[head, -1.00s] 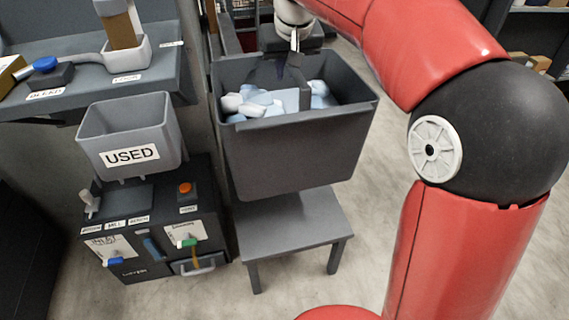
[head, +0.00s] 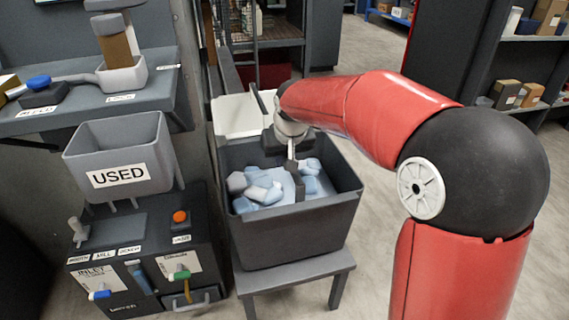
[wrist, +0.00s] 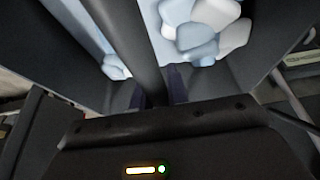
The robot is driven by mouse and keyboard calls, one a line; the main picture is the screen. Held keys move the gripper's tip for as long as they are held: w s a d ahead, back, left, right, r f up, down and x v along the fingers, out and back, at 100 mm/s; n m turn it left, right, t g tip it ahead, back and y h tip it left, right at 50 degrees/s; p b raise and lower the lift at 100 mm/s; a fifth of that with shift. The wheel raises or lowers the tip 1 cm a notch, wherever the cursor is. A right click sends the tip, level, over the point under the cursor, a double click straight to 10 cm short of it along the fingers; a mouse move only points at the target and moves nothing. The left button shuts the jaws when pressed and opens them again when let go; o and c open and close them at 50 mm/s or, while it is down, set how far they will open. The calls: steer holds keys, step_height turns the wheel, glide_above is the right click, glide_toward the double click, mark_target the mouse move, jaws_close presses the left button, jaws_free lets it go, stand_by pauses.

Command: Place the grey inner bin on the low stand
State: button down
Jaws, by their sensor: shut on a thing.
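The dark grey inner bin (head: 290,232) is upright over the low stand (head: 300,278) in the head view, its base at or just above the stand's top; I cannot tell if they touch. Light blue and white lumps lie in the bin. My gripper (head: 291,168) is above the bin's middle, shut on its central bar. In the wrist view my gripper (wrist: 157,92) has its fingers on either side of this bar (wrist: 128,45), with lumps beyond. The bin hides much of the stand's top.
A dark cabinet with knobs (head: 140,245) and a light grey bin labelled USED (head: 120,150) stand close on the left. A white surface (head: 240,115) lies behind the inner bin. Open floor (head: 375,190) shows to the right.

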steer(key=shift+f, duration=0.4)
steer(key=shift+f, duration=0.2)
steer(key=c, duration=1.4)
jaws_free()
steer(key=shift+o, duration=0.2)
steer(key=shift+r, duration=0.1)
